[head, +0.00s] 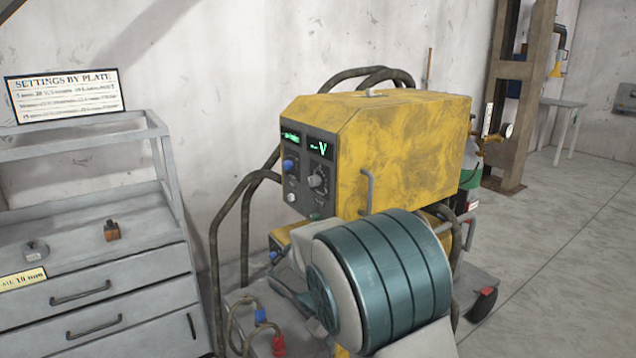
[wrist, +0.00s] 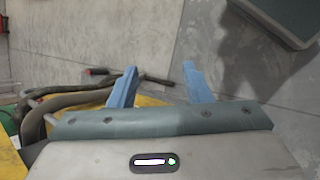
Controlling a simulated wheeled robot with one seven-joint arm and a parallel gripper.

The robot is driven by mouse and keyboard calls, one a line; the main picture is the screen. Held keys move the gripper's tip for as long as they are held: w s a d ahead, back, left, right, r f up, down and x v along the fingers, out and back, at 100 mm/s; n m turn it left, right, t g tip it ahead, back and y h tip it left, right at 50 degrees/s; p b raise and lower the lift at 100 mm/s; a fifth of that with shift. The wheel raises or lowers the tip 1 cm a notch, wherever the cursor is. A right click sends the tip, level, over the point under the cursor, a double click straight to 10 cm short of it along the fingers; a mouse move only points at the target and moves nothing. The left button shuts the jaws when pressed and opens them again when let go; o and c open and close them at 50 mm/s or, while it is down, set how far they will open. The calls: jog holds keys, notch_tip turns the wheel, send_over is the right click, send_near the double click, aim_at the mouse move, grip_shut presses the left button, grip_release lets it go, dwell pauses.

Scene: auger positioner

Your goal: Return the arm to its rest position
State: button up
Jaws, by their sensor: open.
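My gripper (wrist: 157,88) shows in the wrist view with its two blue fingers apart and nothing between them. Behind the fingers are grey floor and part of the yellow machine. In the head view my arm's teal and grey links cover the lower front of the yellow welding machine (head: 405,150); the gripper itself is hidden there. The machine's panel (head: 308,165) has two lit green displays, a blue knob and a grey knob.
A grey drawer cabinet (head: 90,270) stands at the left with small items on top and a settings sign (head: 64,95) above. Hoses (wrist: 50,105) lie near the gripper at left in the wrist view. Open floor (head: 560,270) lies at right.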

jog(key=s+d+r+m+t+y+p, duration=0.1)
jog(key=s+d+r+m+y+p, duration=0.2)
jog(key=s+r, duration=0.6)
jog(key=s+d+r+m+t+y+p, duration=0.2)
jog(key=s+r+m+y+p, duration=0.3)
jog(key=s+r, duration=0.4)
jog(key=shift+s+d+p, duration=0.4)
jog(key=shift+d+p, duration=0.45)
jog(key=shift+d, duration=0.05)
